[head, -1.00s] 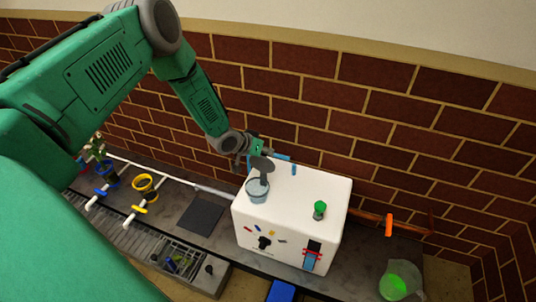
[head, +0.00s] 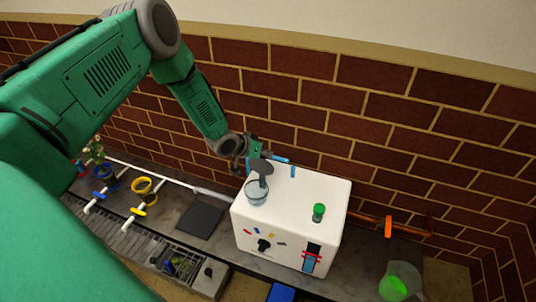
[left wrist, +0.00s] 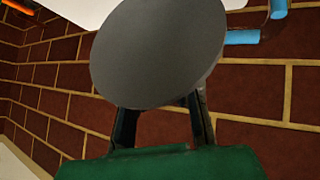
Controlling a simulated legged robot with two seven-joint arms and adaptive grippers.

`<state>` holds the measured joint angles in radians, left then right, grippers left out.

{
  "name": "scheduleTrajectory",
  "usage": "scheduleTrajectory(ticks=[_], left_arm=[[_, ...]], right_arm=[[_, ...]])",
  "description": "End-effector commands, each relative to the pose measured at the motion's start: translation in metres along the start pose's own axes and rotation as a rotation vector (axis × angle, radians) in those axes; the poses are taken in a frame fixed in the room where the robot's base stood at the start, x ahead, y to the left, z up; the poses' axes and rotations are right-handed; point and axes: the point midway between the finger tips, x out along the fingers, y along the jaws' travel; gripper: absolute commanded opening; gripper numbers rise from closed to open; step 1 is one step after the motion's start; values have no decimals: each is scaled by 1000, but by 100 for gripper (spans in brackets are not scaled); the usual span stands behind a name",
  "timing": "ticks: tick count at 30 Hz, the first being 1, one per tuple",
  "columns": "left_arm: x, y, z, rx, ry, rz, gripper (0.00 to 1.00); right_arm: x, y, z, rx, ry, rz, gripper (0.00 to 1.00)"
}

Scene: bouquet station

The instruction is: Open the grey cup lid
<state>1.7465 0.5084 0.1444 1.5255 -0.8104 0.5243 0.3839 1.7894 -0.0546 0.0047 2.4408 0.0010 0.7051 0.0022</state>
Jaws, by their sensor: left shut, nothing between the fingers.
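The grey cup lid (head: 261,167) is a round disc above the clear cup (head: 256,194) on top of the white box (head: 293,207). The lid stands raised at the back of the cup, with a dark grey part running down into it. In the left wrist view the lid (left wrist: 158,52) fills the upper middle and hides the fingertips. My left gripper (head: 252,155) is shut and empty, right behind the lid; whether it touches the lid I cannot tell. My right gripper is not in view.
A green knob (head: 319,211) stands on the box's right side. A blue handle (head: 281,160) is close behind the gripper, near the brick wall (head: 320,120). An orange valve (head: 388,226) is on the right. A dark mat (head: 201,220) lies left of the box.

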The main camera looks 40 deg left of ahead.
Motion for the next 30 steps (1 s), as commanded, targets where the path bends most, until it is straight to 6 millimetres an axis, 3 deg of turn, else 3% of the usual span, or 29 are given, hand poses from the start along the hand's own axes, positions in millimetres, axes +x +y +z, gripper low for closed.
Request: scheduleTrajectory(ticks=[1,5,9,20,23,30], left_arm=[[-3,-11,-3,-2,7,-18,0],[-3,-11,-3,-2,7,-18,0],[-2,-10,-3,-2,6,-17,39],[-5,-4,-2,2,0,-12,39],[-16,-3,-2,1,1,-12,39],[-66,-8,-2,-5,3,-11,39]], right_arm=[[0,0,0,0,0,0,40],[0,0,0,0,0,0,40],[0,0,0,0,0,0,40],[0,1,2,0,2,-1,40],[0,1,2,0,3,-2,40],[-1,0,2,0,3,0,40]])
